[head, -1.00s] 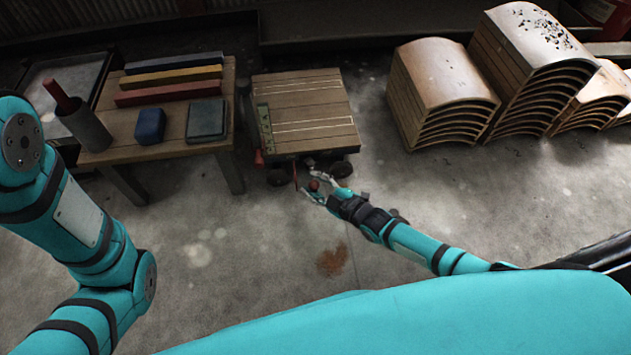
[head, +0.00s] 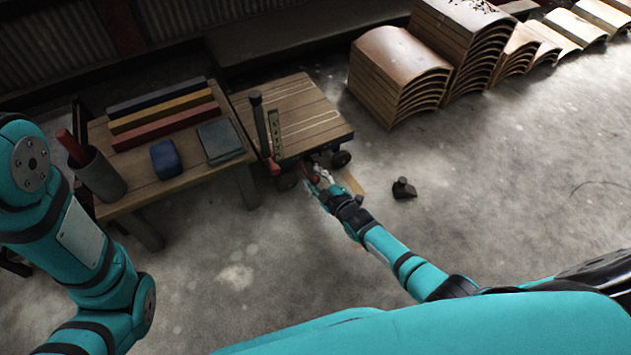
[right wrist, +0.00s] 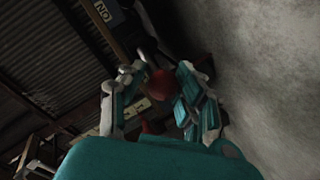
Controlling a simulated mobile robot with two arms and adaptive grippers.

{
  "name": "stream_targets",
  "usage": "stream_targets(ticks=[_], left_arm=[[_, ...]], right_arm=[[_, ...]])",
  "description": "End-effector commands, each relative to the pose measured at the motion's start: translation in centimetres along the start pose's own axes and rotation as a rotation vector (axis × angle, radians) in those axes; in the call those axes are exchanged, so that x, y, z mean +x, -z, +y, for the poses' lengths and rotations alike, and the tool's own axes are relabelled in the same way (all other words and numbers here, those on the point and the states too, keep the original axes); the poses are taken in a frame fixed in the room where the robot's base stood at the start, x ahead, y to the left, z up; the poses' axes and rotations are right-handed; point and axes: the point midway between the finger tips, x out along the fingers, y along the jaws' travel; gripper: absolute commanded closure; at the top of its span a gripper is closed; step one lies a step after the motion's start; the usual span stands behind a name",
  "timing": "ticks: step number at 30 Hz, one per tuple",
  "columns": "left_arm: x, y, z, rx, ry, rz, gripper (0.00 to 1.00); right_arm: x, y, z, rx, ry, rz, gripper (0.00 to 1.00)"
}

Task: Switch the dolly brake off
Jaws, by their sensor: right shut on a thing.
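The dolly (head: 305,108), a low wooden-topped cart on dark wheels, stands beside the table in the head view. My right gripper (head: 316,178) is at its near edge. In the right wrist view a round red knob (right wrist: 161,82) sits between the fingers of my right gripper (right wrist: 160,88), which is shut on it. A dark part of the dolly with an "ON" label (right wrist: 102,12) shows beyond the knob. The knob's stem is mostly hidden, and I cannot tell the brake's setting. My left arm shows at the left of the head view, but its gripper is out of view.
A wooden table (head: 150,192) at left holds coloured bars, a blue block (head: 165,159), a grey-blue box (head: 220,142) and a grey cylinder (head: 100,177). Stacked curved wooden pieces (head: 395,75) stand behind right. A small dark object (head: 403,189) lies on the otherwise clear right floor.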

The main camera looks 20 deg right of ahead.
Motion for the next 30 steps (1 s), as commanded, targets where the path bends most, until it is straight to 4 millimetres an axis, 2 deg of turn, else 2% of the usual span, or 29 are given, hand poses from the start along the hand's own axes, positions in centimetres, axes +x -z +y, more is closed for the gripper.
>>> stream_targets(ticks=[1,12,13,17,30], left_arm=[[-0.07,0.02,0.02,0.0,0.0,0.0,0.6],[-0.07,0.05,0.07,-0.002,0.0,0.001,0.6],[-0.07,0.06,0.08,-0.002,-0.001,0.001,0.6],[-0.05,0.1,0.08,-0.002,0.0,0.002,0.6],[0.03,0.17,0.05,-0.002,0.001,0.004,0.6]], right_arm=[[-0.02,0.12,-1.13,0.01,0.018,-0.006,1.0],[0.09,0.17,-1.0,0.012,0.015,-0.005,1.0],[0.09,0.17,-0.99,0.012,0.015,-0.005,0.64],[0.13,0.21,-0.85,0.01,0.013,-0.004,0.47],[0.17,0.21,-0.28,0.006,0.004,-0.001,0.47]])
